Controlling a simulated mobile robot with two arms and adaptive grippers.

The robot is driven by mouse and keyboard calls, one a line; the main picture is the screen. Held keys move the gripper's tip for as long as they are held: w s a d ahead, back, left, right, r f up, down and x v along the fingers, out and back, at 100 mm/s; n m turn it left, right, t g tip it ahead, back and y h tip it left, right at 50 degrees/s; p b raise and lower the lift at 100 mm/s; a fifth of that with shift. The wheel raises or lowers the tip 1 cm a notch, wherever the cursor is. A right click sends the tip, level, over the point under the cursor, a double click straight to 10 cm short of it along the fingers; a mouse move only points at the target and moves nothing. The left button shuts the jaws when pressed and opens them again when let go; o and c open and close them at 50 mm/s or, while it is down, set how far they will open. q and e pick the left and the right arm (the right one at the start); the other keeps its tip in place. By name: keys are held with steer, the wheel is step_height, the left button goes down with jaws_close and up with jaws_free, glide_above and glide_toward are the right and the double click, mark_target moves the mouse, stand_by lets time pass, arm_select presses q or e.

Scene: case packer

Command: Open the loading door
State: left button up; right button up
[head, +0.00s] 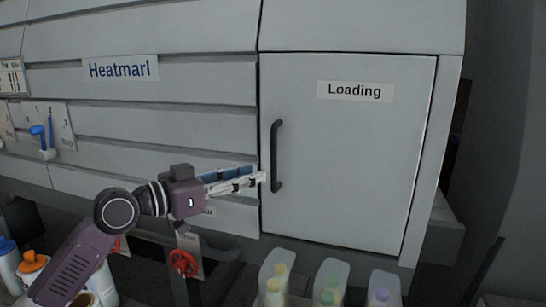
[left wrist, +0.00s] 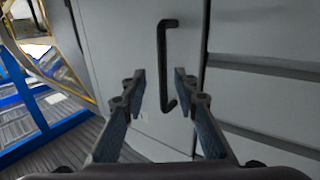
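The loading door (head: 345,170) is a grey panel with a "Loading" label (head: 354,91), and it looks shut in its frame. Its dark vertical handle (head: 276,156) is near the door's left edge. My left gripper (head: 262,178) is close to the lower part of the handle in the head view. In the left wrist view the two fingers (left wrist: 160,80) stand apart, with the handle (left wrist: 165,65) showing ahead and between them. I cannot tell whether the fingers touch it. My right gripper is not in view.
A red valve knob (head: 183,262) and bottles (head: 32,268) are at the lower left. A blue-handled switch (head: 40,131) is on the left panel. A blue frame (left wrist: 45,125) shows in the left wrist view.

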arm_select(q)
steer(key=r, duration=0.2)
steer(key=p, duration=0.4)
glide_above(273, 186)
steer(key=shift+w+r, duration=0.1)
steer(key=shift+w, duration=0.35)
jaws_close()
